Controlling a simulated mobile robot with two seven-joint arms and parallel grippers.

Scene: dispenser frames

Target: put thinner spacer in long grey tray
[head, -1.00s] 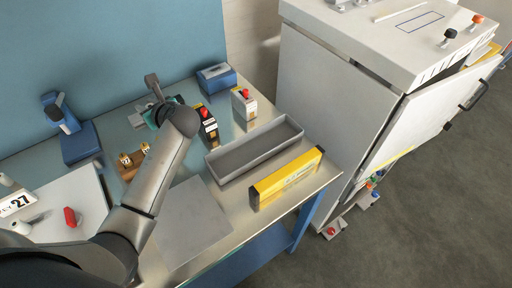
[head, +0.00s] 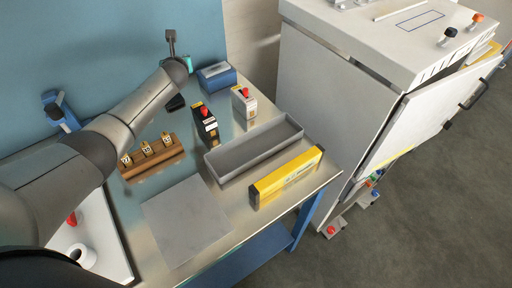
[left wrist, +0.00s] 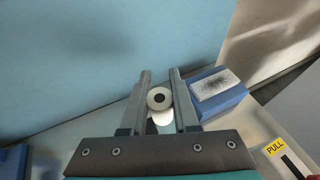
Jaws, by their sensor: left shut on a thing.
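The long grey tray (head: 213,168) lies on the steel table in the head view, and its visible inside is empty. In the left wrist view my left gripper (left wrist: 160,92) is shut on a pale round spacer (left wrist: 150,98) with a dark centre hole, between its fingertips. In the head view my left arm reaches to the back of the table, left of the blue block, and hides the fingers and spacer. A white ring (head: 84,249) lies on the white board at lower left; I cannot compare their thicknesses. My right gripper is not in view.
A yellow box (head: 286,177) stands along the tray's front side. Black (head: 204,124) and white (head: 244,104) red-topped units stand behind it. The blue block (head: 217,76) is at the back. A wooden rack (head: 158,158) and flat grey plate (head: 186,222) lie left.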

